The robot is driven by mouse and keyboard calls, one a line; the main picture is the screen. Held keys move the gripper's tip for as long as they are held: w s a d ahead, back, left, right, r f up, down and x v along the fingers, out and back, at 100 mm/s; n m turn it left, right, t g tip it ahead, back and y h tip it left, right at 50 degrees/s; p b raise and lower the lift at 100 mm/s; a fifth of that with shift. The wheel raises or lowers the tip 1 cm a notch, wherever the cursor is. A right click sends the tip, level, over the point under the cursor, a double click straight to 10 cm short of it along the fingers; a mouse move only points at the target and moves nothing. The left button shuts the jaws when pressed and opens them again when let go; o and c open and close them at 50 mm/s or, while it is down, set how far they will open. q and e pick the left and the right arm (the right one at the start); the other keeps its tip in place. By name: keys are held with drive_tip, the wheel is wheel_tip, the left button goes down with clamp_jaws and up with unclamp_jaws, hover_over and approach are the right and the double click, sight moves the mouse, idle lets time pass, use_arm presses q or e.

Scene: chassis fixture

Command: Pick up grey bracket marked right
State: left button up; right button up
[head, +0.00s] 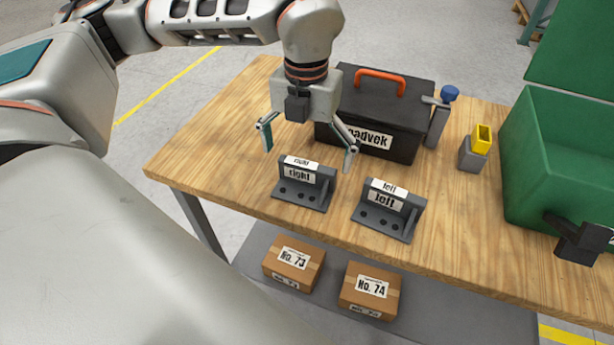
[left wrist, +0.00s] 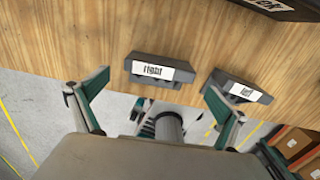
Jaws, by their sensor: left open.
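The grey bracket marked right (head: 304,184) stands on the wooden table near its front edge. It also shows in the left wrist view (left wrist: 154,70), its label facing up. The grey bracket marked left (head: 389,210) stands to its right, and also shows in the left wrist view (left wrist: 239,89). My left gripper (head: 308,148) is open and empty, its fingers spread above and behind the bracket marked right, apart from it. In the left wrist view its fingers (left wrist: 158,97) show on both sides, with the bracket marked right beyond and between them. My right gripper does not show.
A black toolbox (head: 385,110) with an orange handle stands behind the brackets. A grey holder with a yellow item (head: 482,140) and a green bin (head: 560,165) are at the right. Boxes No. 73 (head: 294,262) and No. 74 (head: 371,290) lie on the lower shelf (head: 450,318).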

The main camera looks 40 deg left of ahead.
sight(306, 166)
use_arm(q)
wheel_tip(306, 166, down, 4)
drive_tip(key=shift+a+r, duration=0.1)
drive_tip(key=shift+r, duration=0.1)
drive_tip(key=shift+w, duration=0.1)
drive_tip(key=c, duration=1.5)
drive_tip(key=shift+o, duration=0.2)
drive_tip(key=shift+r, duration=0.15)
